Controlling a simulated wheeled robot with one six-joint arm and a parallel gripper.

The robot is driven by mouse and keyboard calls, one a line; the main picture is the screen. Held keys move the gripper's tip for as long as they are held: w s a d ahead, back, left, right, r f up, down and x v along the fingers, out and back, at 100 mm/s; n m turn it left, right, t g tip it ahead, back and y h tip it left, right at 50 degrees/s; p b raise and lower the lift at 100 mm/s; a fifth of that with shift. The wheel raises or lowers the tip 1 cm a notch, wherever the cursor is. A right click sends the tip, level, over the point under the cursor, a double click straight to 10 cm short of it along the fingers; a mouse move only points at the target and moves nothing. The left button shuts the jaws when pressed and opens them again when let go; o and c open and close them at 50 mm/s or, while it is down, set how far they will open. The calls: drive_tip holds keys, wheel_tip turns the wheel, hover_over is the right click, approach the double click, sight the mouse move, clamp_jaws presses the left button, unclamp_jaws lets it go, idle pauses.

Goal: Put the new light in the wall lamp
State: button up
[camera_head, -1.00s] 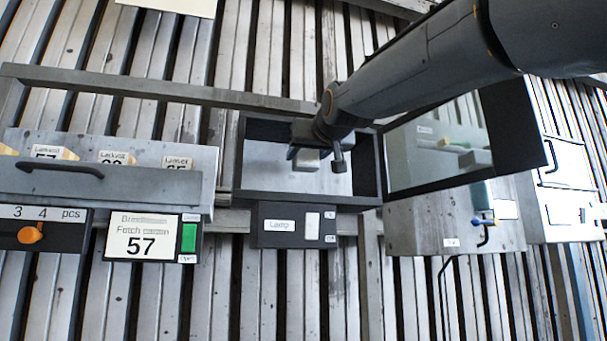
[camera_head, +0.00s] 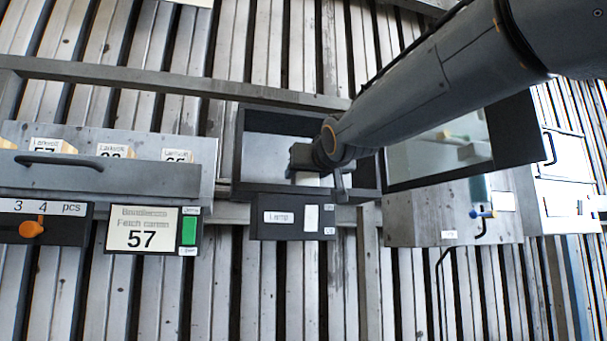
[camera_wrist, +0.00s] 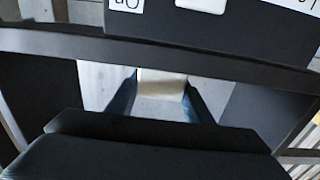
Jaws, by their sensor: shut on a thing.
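The wall lamp (camera_head: 238,150) is a dark open box on the slatted wall, with a pale back inside. Its glazed door (camera_head: 520,132) stands swung open to the right. My gripper (camera_head: 320,180) is inside the lower part of the box opening. In the wrist view my gripper (camera_wrist: 161,98) is shut on a pale, block-like light (camera_wrist: 162,84), with one dark finger on each side. The light is partly hidden by my gripper in the head view. I cannot tell whether it touches the lamp's back or a socket.
A switch panel labelled Lamp (camera_head: 292,218) sits directly below the box. A grey bin (camera_head: 100,178) with labelled boxes is at the left, above a sign reading 57 (camera_head: 142,232). A metal cabinet (camera_head: 425,218) with a blue-handled valve stands below the open door.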

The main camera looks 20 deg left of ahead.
drive_tip(key=shift+f, duration=0.15)
drive_tip(key=o, duration=1.1)
drive_tip(key=shift+r, duration=0.25)
drive_tip(key=b+v, duration=0.4)
drive_tip(key=v, duration=0.8)
drive_tip(key=shift+f, duration=0.1)
